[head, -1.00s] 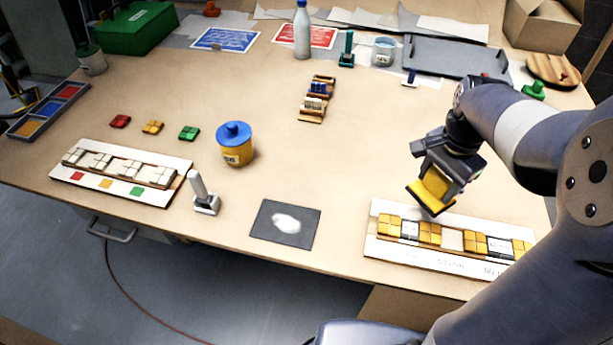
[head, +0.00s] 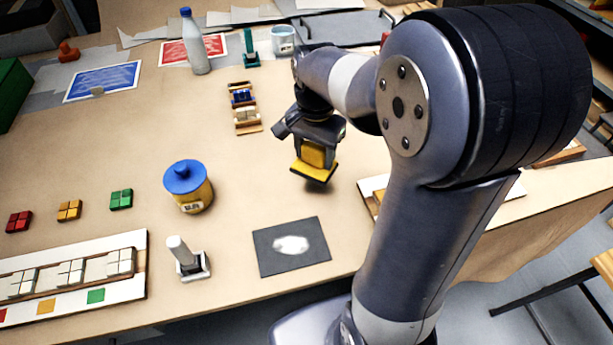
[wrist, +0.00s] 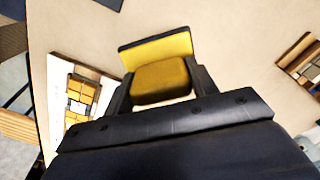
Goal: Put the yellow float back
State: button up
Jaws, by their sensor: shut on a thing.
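The yellow float (head: 312,172) is a flat rectangular pad with a yellow block-like handle. My gripper (head: 314,150) is shut on its handle and holds it above the bare table, to the right of the blue-lidded yellow pot. In the wrist view the float (wrist: 158,50) shows between the two fingers of my gripper (wrist: 160,85), with its flat pad beyond the handle. Whether the float touches the table is hard to tell, but a shadow lies under it.
A dark mat (head: 270,255) with a white patch lies near the front edge. The pot (head: 190,190) and a white-handled tool (head: 187,262) stand left. A small wooden rack (head: 243,110) lies behind. A yellow-tiled panel (wrist: 80,95) shows in the wrist view. Table around the float is clear.

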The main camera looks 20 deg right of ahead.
aim_at(314, 146)
notch_tip(314, 146, down, 6)
jog(key=shift+f, duration=0.25)
jog(key=shift+f, duration=0.1)
jog(key=o, duration=0.9)
notch_tip(314, 146, up, 12)
jog(key=shift+r, duration=0.15)
dwell(0.4)
